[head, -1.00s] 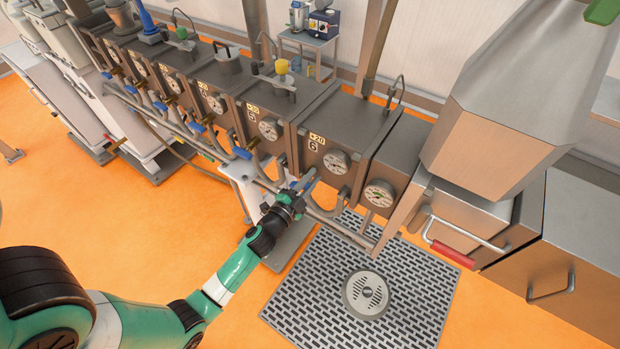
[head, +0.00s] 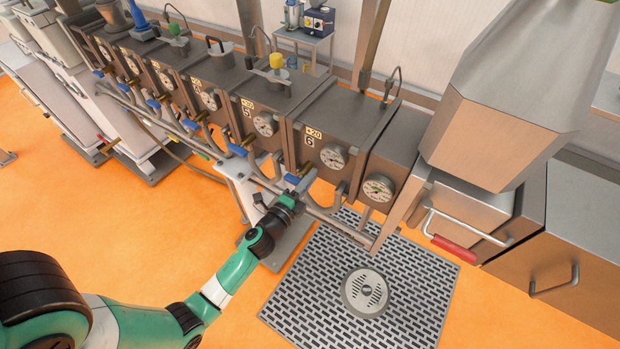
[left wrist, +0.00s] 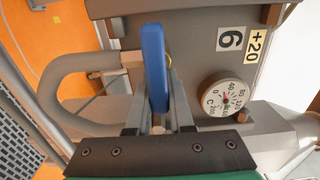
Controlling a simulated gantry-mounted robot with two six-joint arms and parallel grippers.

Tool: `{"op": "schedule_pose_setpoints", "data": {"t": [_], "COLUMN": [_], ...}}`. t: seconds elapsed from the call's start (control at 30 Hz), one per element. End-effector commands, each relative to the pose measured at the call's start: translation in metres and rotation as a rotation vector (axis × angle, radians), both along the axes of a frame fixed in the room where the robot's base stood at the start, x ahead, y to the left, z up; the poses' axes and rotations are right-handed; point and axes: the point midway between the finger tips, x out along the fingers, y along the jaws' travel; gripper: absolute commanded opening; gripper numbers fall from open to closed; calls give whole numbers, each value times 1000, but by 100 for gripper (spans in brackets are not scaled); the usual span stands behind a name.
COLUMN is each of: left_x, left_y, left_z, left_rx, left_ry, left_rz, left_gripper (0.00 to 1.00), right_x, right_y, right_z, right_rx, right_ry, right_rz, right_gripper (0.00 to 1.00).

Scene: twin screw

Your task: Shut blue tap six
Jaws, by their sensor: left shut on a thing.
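Cabinet six (head: 345,130) carries a "+20" and "6" label and a round gauge. The label also shows in the left wrist view (left wrist: 231,40). Below its front, on the pipework, is blue tap six (head: 292,179), partly hidden by my gripper. In the left wrist view its blue lever (left wrist: 153,65) stands upright in the picture, its lower end between the two grey fingers. My left gripper (head: 291,192) is shut on this lever; it also shows in the left wrist view (left wrist: 157,105). The lever's pivot is hidden. My right gripper is not in view.
Cabinet five (head: 260,105) stands left of six, with another blue tap (head: 237,150) below it. A long pipe (head: 325,216) runs along the front. A floor grate (head: 420,290) and a red-handled drawer (head: 465,225) lie to the right. Orange floor in front is open.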

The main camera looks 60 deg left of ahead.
Motion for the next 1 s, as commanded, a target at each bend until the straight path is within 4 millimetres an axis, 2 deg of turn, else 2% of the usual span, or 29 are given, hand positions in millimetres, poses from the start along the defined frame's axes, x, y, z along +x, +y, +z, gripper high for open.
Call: {"op": "schedule_pose_setpoints", "data": {"t": [0.4,0.43,0.57,0.6,0.87,1.0], "left_x": [0,0,0,0,-1,-11], "left_y": [0,0,0,0,0,-6], "left_z": [0,0,0,0,0,-1], "left_rx": [10,9,8,8,7,6], "left_ry": [5,5,4,4,4,6], "left_rz": [0,0,0,0,0,0], "left_gripper": [0,24,47,50,50,50], "right_x": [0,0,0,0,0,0], "right_y": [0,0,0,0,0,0], "right_z": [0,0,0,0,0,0], "right_rx": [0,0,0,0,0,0], "right_ry": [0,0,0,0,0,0], "right_rz": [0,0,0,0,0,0], "right_gripper": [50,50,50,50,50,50]}}
